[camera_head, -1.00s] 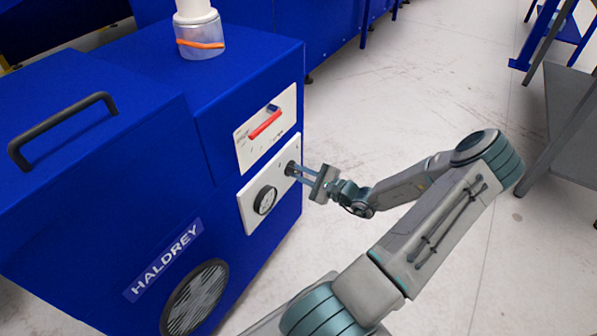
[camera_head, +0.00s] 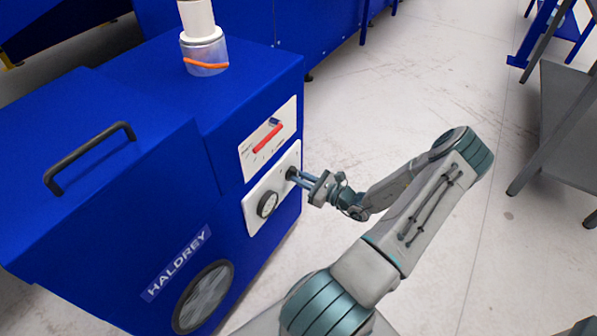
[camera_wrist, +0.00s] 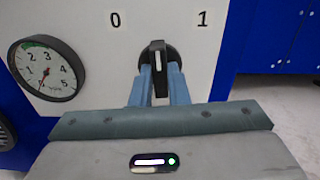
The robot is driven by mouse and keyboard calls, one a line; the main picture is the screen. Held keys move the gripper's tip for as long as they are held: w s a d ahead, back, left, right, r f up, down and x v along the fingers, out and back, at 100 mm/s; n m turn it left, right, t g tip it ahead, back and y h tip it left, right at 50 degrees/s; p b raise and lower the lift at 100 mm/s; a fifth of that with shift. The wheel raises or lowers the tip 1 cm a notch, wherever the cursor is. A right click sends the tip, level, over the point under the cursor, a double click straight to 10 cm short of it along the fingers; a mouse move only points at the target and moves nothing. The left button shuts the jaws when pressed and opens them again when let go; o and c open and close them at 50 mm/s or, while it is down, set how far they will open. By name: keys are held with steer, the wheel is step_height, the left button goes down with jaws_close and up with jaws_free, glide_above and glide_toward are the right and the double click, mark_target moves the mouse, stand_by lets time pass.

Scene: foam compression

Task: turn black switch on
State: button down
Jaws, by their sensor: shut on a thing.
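The black switch (camera_wrist: 158,58) is a round knob with a raised handle on the machine's white panel. In the wrist view its handle stands near upright between the printed 0 (camera_wrist: 115,19) and 1 (camera_wrist: 203,18), with a pale mark on its face. My gripper (camera_wrist: 159,78) has its two blue fingers shut on the handle, one on each side. In the head view my gripper (camera_head: 294,175) reaches the switch from the right, and its fingers hide much of it.
A round gauge (camera_wrist: 46,68) sits left of the switch. A red handle (camera_head: 268,138) is on the panel above. The blue machine (camera_head: 225,215) has a round fan opening (camera_head: 203,297) low down. Open floor (camera_head: 400,90) lies to the right, with a grey table (camera_head: 565,115) beyond.

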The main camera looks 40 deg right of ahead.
steer(key=m+p, duration=0.2)
steer(key=m, duration=0.2)
steer(key=shift+r+m, duration=0.15)
steer(key=shift+m, duration=0.15)
steer(key=m+p, duration=0.2)
steer(key=m, duration=0.2)
steer(key=shift+c, duration=2)
jaws_free()
steer(key=v, duration=0.7)
steer(key=shift+p, duration=0.35)
steer(key=shift+s, duration=0.15)
